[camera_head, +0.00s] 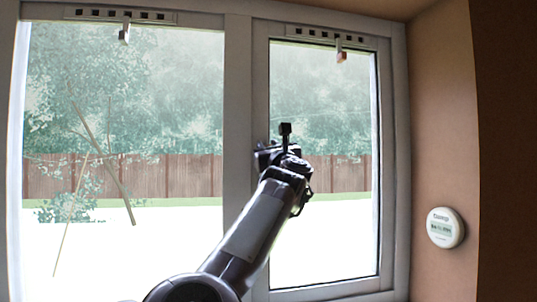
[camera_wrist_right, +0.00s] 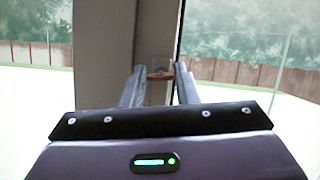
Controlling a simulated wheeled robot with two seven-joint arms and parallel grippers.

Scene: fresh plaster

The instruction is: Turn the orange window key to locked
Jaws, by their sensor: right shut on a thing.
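The orange key (camera_wrist_right: 160,76) shows in the right wrist view as a small orange-brown piece on the window frame, between the two fingertips. My right gripper (camera_wrist_right: 159,88) is shut on the key, one grey finger on each side. In the head view my right gripper (camera_head: 268,155) is at the middle post of the window and hides the key. I cannot tell from the small visible part how far the key is turned. My left gripper is not in view.
The window frame (camera_head: 238,80) holds a left pane and a right pane. Slotted vents run along the top, with small hanging pieces at left (camera_head: 124,36) and right (camera_head: 341,56). A round white device (camera_head: 445,227) is on the right wall. Outside is a wooden fence (camera_head: 190,175).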

